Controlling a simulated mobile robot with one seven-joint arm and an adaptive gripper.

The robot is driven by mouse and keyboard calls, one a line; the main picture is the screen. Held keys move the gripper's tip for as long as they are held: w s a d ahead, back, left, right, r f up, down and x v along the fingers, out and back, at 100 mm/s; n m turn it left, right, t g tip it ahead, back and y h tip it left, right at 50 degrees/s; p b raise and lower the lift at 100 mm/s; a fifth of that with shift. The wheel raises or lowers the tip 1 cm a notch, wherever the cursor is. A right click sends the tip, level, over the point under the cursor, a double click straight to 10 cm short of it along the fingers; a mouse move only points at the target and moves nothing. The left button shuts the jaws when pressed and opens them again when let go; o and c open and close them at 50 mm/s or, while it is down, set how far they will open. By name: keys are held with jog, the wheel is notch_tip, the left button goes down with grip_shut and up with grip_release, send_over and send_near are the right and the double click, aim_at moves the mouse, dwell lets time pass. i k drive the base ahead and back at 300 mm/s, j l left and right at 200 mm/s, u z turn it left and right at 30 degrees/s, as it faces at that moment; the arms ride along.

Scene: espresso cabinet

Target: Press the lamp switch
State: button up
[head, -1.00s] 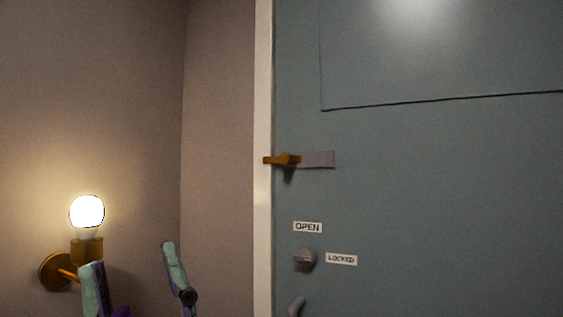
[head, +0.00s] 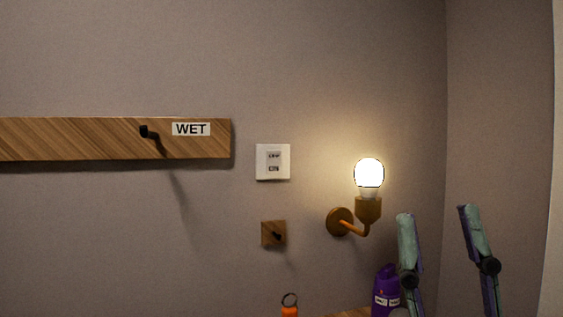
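The lamp switch (head: 273,162) is a white square plate with a small dark-marked rocker, fixed on the wall in the middle of the head view. The wall lamp (head: 368,182) glows to the right of it, its bulb lit above a wooden holder on a round base. My gripper (head: 434,212) is at the lower right, its two greenish fingers spread apart with nothing between them. It is to the right of the lamp and lower than the switch, apart from both in the picture.
A wooden rail (head: 80,139) with a black hook and a WET label (head: 191,129) is on the left wall. A small wooden hook block (head: 273,233) is below the switch. A purple bottle (head: 385,290) and an orange item with a ring (head: 289,306) are at the bottom.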

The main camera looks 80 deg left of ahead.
aim_at(273, 157)
jog(key=u, duration=2.5)
jog(key=k+j+z, duration=0.25)
jog(key=k+j, duration=0.15)
jog(key=i, duration=0.5)
